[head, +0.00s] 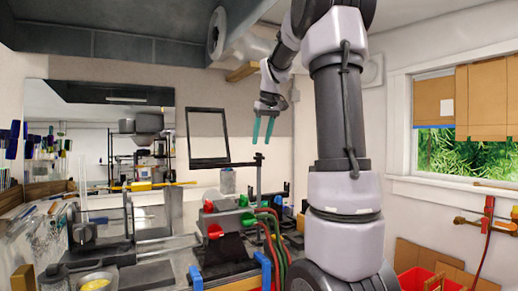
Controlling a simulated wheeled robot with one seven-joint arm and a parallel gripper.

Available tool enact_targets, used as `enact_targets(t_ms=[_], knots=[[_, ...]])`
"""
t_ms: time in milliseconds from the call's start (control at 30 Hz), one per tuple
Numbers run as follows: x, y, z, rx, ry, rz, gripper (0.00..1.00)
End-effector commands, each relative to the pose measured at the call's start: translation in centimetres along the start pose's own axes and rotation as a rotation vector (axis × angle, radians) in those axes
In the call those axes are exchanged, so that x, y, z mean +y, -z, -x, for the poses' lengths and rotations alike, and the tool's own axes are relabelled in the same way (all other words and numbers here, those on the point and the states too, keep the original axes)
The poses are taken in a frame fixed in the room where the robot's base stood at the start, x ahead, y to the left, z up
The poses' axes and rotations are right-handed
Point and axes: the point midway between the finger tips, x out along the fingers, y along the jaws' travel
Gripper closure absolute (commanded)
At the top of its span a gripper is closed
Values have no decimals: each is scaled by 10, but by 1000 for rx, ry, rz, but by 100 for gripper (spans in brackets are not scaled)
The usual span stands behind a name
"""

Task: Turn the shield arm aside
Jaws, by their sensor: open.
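The shield is a dark-framed, tilted rectangular panel (208,163) standing above the workbench in the middle of the head view. A dark horizontal shield arm (240,163) runs from near its lower edge to the top of an upright post (258,178) on its right. My gripper (262,140) points down with its two teal fingers apart and nothing between them. In the picture it is just above the post's top and right of the panel. Whether it is nearer or farther than the arm is hard to tell.
Below the post is a torch burner (230,220) with red and green knobs and coloured hoses. Glass rods (40,145) and a metal bowl (95,283) are at left. A red crate (415,280) and cardboard are at lower right. Open air surrounds the panel.

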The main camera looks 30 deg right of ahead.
Motion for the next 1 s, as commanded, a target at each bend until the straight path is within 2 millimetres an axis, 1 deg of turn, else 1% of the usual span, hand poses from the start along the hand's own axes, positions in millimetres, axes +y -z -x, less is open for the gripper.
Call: enact_targets(t_ms=[33, 100, 233, 367, 600, 633, 667, 700, 733, 767, 1000], knots=[[0, -1, -9, -3, 0, -1, 55], [0, -1, -20, -2, 1, -1, 55], [0, 0, -33, -1, -1, 0, 55], [0, 0, -39, 1, 0, -1, 55], [0, 0, -40, 1, 0, -1, 55], [0, 0, -40, 1, 0, -1, 59], [0, 0, -40, 1, 0, -1, 70], [0, 0, -40, 1, 0, -1, 86], [0, 0, -40, 1, 0, -1, 97], [0, 0, -40, 1, 0, -1, 100], [0, 0, -40, 1, 0, -1, 100]])
